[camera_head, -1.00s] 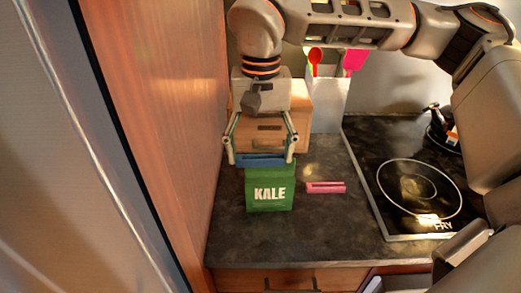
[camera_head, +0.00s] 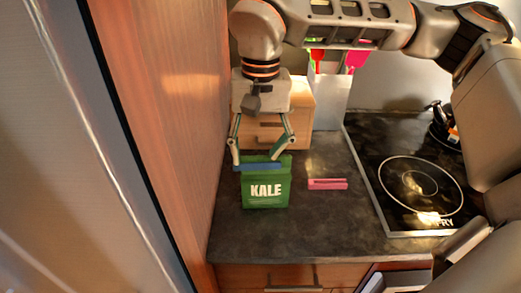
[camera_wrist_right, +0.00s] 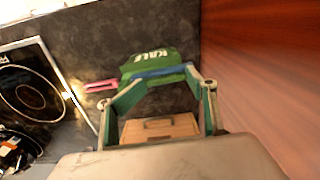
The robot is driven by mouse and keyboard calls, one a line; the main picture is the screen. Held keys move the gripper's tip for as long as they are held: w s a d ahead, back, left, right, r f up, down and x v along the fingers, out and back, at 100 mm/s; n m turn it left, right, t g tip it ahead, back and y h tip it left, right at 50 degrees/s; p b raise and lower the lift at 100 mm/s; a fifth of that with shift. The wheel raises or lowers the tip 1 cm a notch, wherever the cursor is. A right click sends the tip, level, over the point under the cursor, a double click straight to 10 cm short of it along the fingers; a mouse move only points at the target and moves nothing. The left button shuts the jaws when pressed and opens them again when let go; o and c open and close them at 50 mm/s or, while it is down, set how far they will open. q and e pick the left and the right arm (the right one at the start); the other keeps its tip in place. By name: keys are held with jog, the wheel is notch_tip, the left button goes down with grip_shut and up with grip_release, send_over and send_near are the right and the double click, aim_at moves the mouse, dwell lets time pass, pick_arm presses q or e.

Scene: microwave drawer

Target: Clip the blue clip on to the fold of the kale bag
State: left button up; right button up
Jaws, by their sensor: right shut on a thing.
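The green kale bag (camera_head: 266,192) stands upright on the dark counter, its white KALE lettering facing the head camera. My right gripper (camera_head: 259,166) is directly over the bag's top, shut on the blue clip (camera_head: 262,166). The clip lies across the upper part of the bag, slightly tilted, with green showing above its right side. In the right wrist view the blue clip (camera_wrist_right: 160,72) spans between the fingers against the kale bag (camera_wrist_right: 150,62). I cannot tell whether the clip encloses the fold. My left gripper is not in view.
A pink clip (camera_head: 327,184) lies on the counter right of the bag. A wooden box (camera_head: 299,115) stands behind the gripper. A cooktop (camera_head: 408,190) is at the right, and a wooden panel (camera_head: 165,120) rises close at the left.

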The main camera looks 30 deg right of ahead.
jog(key=shift+s+d+f, duration=0.3)
jog(key=shift+d+f, duration=0.05)
jog(key=shift+f, duration=0.2)
jog(key=shift+c, duration=0.4)
jog(key=o, duration=1.2)
jog(key=shift+d, duration=0.1)
jog(key=shift+w+d, duration=0.1)
jog(key=shift+r, duration=0.1)
jog(key=o, duration=0.6)
jog(key=shift+w, duration=0.1)
jog(key=shift+o, duration=0.2)
jog(key=shift+r, duration=0.2)
